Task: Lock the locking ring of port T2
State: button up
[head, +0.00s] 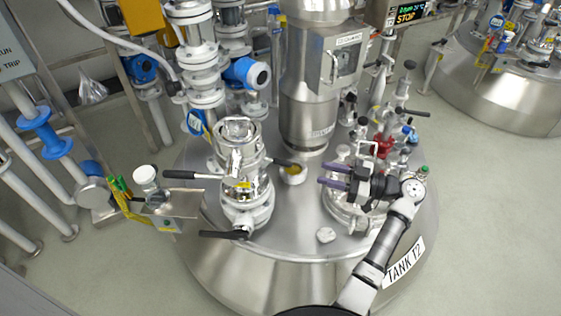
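The steel port fitting (240,150) stands upright on the lid of the tank (300,225), left of centre in the head view. A ring with two dark-ended handles, a left handle (182,174) and a right handle (287,163), sits around the fitting's middle. I take this as the locking ring. A black lever (222,234) sticks out to the left, lower down. My gripper (325,176) has purple fingers pointing left, with a gap between them. It is apart from the ring, to the right of its right handle, and looks empty. No port label is legible.
A tall steel column (318,90) rises behind the fitting. Red and blue valves (385,145) stand at the back right. A small tray (172,207) with a white-capped bottle (146,177) is at left. A small round cap (326,235) lies on the lid's front.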

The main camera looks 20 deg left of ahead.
jog(key=p, duration=0.4)
send_near(262, 157)
jog(key=a, duration=0.4)
jog(key=shift+a+f, duration=0.15)
jog(key=shift+a, duration=0.25)
grip_shut()
